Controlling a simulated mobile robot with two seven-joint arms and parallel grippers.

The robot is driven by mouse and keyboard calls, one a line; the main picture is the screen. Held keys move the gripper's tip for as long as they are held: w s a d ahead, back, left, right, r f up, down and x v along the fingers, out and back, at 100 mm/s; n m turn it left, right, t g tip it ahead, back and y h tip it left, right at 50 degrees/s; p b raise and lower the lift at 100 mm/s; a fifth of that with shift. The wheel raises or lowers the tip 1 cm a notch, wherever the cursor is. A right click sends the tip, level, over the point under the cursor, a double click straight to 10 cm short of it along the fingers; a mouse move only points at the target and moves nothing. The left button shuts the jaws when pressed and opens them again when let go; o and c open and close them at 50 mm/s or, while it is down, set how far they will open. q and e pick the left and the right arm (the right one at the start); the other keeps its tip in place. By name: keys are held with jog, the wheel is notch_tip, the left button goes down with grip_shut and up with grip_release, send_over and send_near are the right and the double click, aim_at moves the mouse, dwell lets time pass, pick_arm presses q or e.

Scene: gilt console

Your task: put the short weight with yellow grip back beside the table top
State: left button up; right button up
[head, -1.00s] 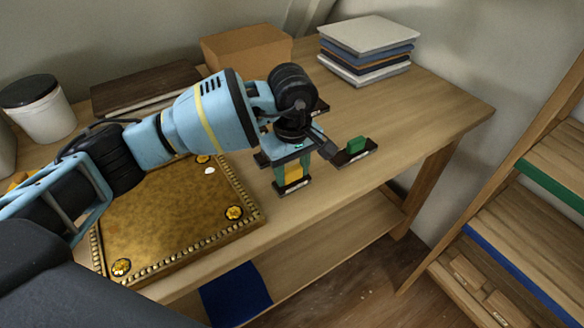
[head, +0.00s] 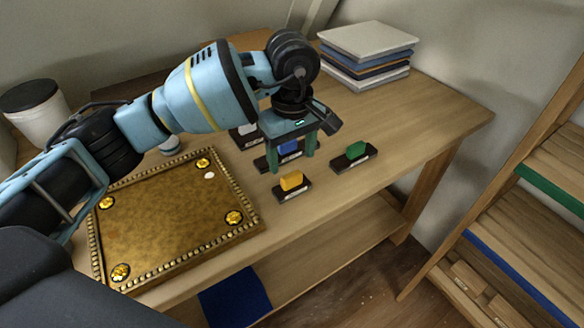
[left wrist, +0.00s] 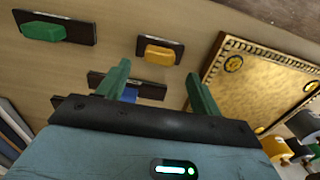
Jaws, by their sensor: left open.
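The short weight with yellow grip (head: 291,183) stands on the wooden table, a dark base with a yellow block on top, just right of the ornate gilt table top (head: 165,225). It also shows in the left wrist view (left wrist: 160,53), with the gilt table top (left wrist: 265,85) to its right. My left gripper (head: 292,160) is open and empty, behind and above the yellow weight and apart from it. Its two green fingers (left wrist: 158,75) are spread over the area of the blue-gripped weight (head: 288,148). My right gripper is not in view.
A green-gripped weight (head: 355,152) stands to the right, and a white-gripped one (head: 245,136) is partly hidden behind my gripper. A stack of books (head: 367,55) is at the back. The table's right part is clear. A shelf rack (head: 530,220) stands at right.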

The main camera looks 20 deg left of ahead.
aim_at(292, 175)
pick_arm(q)
notch_tip(292, 175, up, 6)
jog(key=shift+f, duration=0.15)
